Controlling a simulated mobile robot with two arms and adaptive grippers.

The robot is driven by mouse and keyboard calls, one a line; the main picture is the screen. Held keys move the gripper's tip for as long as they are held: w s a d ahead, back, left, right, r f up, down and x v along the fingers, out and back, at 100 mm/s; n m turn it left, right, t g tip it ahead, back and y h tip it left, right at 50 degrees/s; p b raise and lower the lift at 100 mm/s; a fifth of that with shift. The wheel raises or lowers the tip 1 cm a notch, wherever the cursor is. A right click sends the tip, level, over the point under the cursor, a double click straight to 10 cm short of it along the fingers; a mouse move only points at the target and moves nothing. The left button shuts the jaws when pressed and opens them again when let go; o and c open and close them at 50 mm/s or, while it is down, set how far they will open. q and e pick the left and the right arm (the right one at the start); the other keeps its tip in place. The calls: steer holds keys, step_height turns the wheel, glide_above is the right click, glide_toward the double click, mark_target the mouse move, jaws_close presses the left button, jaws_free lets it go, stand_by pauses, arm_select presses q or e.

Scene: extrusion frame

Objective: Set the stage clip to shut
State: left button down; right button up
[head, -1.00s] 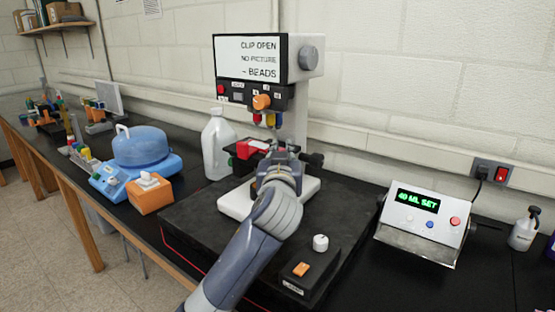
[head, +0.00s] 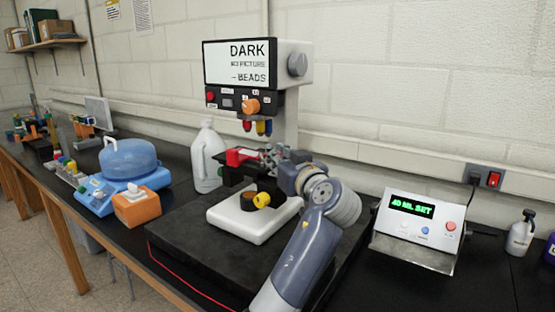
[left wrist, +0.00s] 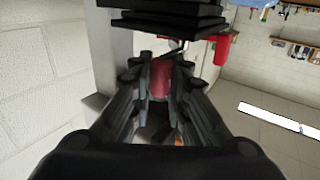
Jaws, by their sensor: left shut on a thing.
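The microscope (head: 290,100) has a screen (head: 243,64) reading "DARK", "NO PICTURE" and "BEADS". Its black stage (head: 235,178) sits below the coloured objectives, with the red stage clip (head: 241,156) on top. My left gripper (head: 270,158) reaches the stage from the right. In the left wrist view its fingers (left wrist: 161,90) close around a red piece of the clip (left wrist: 161,78). My fingers partly hide the clip in the head view, so its exact position is unclear. My right gripper is not in view.
A white jug (head: 207,160) stands left of the microscope. A yellow knob (head: 262,200) sits below the stage. An orange box (head: 141,206) and a blue-domed device (head: 128,163) are further left. A control box (head: 418,223) reading "40 ML SET" stands right.

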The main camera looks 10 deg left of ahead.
arm_select(q)
steer(key=c, duration=1.5)
jaws_free()
steer(key=shift+w, duration=0.1)
steer(key=shift+c, duration=0.2)
